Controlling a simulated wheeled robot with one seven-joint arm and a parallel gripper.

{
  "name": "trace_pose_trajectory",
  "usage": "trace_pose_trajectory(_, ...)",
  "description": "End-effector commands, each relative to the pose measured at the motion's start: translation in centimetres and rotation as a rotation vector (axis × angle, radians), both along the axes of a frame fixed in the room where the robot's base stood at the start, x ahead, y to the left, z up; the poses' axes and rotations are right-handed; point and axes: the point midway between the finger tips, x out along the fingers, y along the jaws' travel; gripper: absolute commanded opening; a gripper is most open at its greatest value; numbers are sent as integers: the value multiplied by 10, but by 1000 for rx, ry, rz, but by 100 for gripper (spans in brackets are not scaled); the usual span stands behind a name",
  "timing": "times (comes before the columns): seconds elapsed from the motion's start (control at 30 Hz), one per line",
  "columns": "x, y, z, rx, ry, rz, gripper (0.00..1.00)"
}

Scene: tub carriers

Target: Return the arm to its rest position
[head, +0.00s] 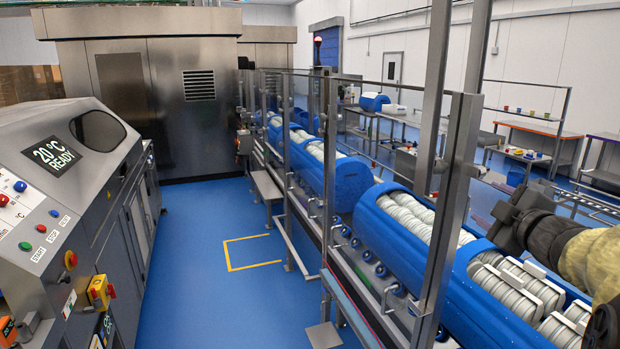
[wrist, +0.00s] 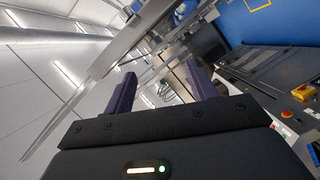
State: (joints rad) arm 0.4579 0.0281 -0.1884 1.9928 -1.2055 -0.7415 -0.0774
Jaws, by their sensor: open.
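My arm comes in at the right edge of the head view, with its dark wrist and my gripper (head: 505,222) above the row of blue tub carriers. In the wrist view my gripper (wrist: 160,92) shows two dark purple fingers set wide apart, with nothing between them. The nearest blue tub carrier (head: 470,300) holds rows of white-rimmed tubs (head: 520,290). Another carrier (head: 372,222) sits just behind it on the line. Whether my gripper touches anything below is not clear; it seems to be above the carriers.
Glass guard panels with steel posts (head: 460,165) stand along the line's left side, close to my arm. A grey machine (head: 60,200) with buttons and a "20 °C READY" display is at left. The blue floor (head: 205,240) between is clear. Tables (head: 535,130) stand at right.

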Motion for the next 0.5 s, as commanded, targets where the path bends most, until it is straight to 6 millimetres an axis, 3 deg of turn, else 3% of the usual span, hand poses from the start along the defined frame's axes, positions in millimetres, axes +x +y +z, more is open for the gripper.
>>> trace_pose_trajectory(0.13,7,24,-57,226,111,-149,57)
trace_pose_trajectory(0.27,-3,50,-117,410,263,-286,57)
trace_pose_trajectory(0.37,-24,76,-167,535,410,-389,57)
trace_pose_trajectory(0.5,-67,116,-230,671,636,-524,57)
